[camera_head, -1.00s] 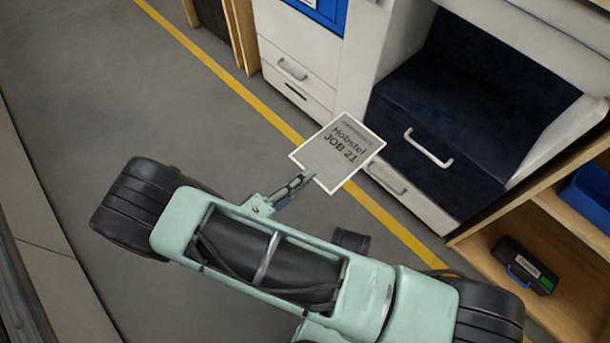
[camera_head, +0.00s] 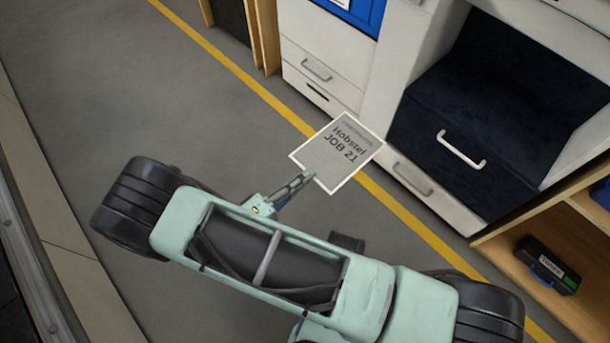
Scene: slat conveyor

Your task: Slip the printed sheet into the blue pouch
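The printed sheet is a grey page with a white border (camera_head: 338,152), reading "Hobstel JOB 21". My gripper (camera_head: 309,177) is shut on its lower left edge and holds it out in front of my arm, with the print facing the camera. The sheet appears above the floor, overlapping the yellow line and a cabinet corner in the picture. A blue panel with a white patch (camera_head: 366,14) shows at the top edge, cut off by the frame; it may be the blue pouch, but I cannot tell. The sheet is apart from it.
White drawers (camera_head: 322,70) and a dark blue drawer front (camera_head: 445,150) with a light handle stand on the right. A wooden shelf (camera_head: 500,238) holds a black labelled case (camera_head: 547,265). Grey floor (camera_head: 130,90) lies open on the left, bounded by a yellow line.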

